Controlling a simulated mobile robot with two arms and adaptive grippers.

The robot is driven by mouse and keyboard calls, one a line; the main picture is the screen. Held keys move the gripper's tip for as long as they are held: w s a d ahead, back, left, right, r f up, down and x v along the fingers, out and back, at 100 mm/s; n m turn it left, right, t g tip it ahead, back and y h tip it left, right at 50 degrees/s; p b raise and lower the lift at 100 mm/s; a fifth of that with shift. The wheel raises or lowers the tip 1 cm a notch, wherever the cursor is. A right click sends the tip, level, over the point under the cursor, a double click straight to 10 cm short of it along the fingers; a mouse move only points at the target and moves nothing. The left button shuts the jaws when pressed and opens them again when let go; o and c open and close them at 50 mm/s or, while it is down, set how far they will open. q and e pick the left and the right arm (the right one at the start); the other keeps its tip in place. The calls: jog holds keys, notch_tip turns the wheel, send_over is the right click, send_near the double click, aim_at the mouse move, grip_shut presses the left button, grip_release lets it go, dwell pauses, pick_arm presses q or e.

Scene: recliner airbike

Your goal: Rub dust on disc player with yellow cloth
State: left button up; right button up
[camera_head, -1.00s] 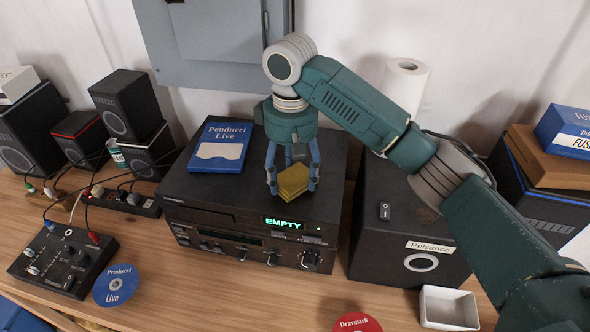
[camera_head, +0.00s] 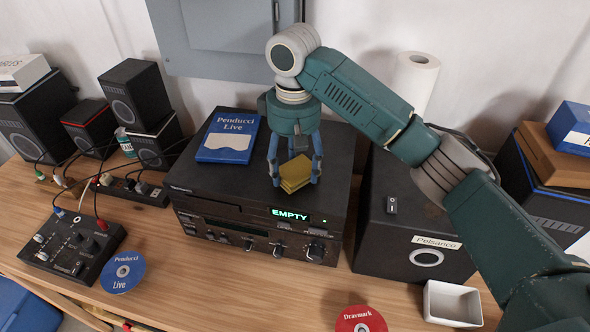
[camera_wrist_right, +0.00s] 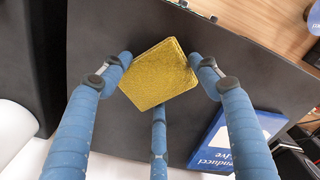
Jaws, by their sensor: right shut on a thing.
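The black disc player (camera_head: 200,180) stands on the wooden table, its display reading EMPTY. My right gripper (camera_head: 295,180) is shut on the folded yellow cloth (camera_head: 296,172) over the right part of the player's top. The cloth is very close to the top; I cannot tell whether it touches. The right wrist view shows the yellow cloth (camera_wrist_right: 158,75) between the blue fingers (camera_wrist_right: 160,82) against the player's dark top (camera_wrist_right: 110,30). I cannot make out any dust. My left gripper is not in view.
A blue Penducci Live case (camera_head: 228,138) lies on the player's top left. A black Pelsanco box (camera_head: 385,225) stands close on the right. Speakers (camera_head: 135,95) and a mixer (camera_head: 72,242) are at left. Discs (camera_head: 122,272) and a white tray (camera_head: 452,303) lie in front.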

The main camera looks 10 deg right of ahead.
jog(key=shift+w+d, duration=0.3)
jog(key=shift+w, duration=0.4)
jog(key=shift+s+a, duration=0.2)
jog(key=shift+s, duration=0.45)
jog(key=shift+s+a, duration=0.1)
jog(key=shift+s, duration=0.9)
jog(key=shift+w+d, duration=0.2)
jog(key=shift+w, duration=1.2)
jog(key=shift+s+a+f, duration=0.1)
jog(key=shift+s+f, duration=0.05)
jog(key=shift+s, duration=0.55)
jog(key=shift+s+a+r, duration=0.1)
jog(key=shift+s+r, duration=0.1)
jog(key=shift+s, duration=0.6)
jog(key=shift+w+d+f, duration=0.1)
jog(key=shift+w+d, duration=0.1)
jog(key=shift+w, duration=1.4)
jog(key=shift+s+a, duration=0.1)
jog(key=shift+s, duration=0.75)
jog(key=shift+s+a, duration=0.1)
jog(key=shift+s, duration=0.6)
jog(key=shift+r, duration=0.25)
